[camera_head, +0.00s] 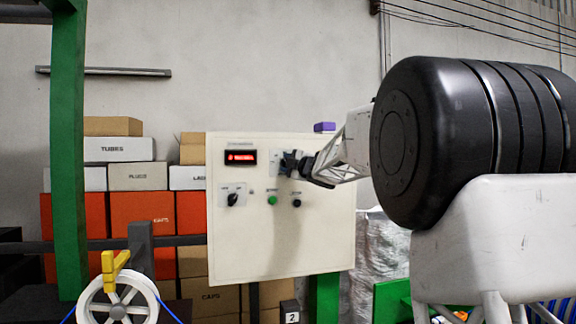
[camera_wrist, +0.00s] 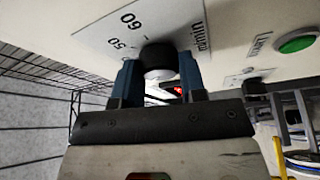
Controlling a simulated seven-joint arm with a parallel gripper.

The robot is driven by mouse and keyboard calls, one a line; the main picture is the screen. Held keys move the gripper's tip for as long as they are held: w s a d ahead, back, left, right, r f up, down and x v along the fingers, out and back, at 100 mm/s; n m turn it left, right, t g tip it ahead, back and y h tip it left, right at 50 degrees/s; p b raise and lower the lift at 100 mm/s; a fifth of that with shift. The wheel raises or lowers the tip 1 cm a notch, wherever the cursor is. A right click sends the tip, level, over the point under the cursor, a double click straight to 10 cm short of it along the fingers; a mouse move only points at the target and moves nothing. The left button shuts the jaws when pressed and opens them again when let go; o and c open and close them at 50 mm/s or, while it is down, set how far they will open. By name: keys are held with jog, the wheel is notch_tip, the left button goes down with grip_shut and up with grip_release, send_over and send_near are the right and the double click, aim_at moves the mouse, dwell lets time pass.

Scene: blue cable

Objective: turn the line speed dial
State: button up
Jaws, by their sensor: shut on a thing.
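The line speed dial (camera_wrist: 158,56) is a round black knob in the wrist view. Its white scale plate (camera_wrist: 112,32) shows the numbers 50 and 60 and part of "m/min". My gripper (camera_wrist: 158,76) has one blue finger on each side of the knob and is shut on it. In the head view my gripper (camera_head: 293,164) reaches the upper right part of the cream control panel (camera_head: 240,255) from the right, and it hides the dial there. The dial's pointer cannot be made out.
The panel also carries a lit red display (camera_head: 240,157), a black rotary switch (camera_head: 233,199), a green button (camera_head: 272,200) and a small black control (camera_head: 297,203). A green post (camera_head: 68,150) stands at left, and stacked boxes (camera_head: 140,205) are behind.

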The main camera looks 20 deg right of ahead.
jog(key=shift+n+g, duration=0.4)
jog(key=shift+n, duration=0.8)
jog(key=o, duration=0.9)
jog(key=shift+s, duration=0.15)
jog(key=v, duration=0.7)
jog(key=shift+s, duration=0.25)
jog(key=shift+r, duration=0.15)
jog(key=shift+s, duration=0.1)
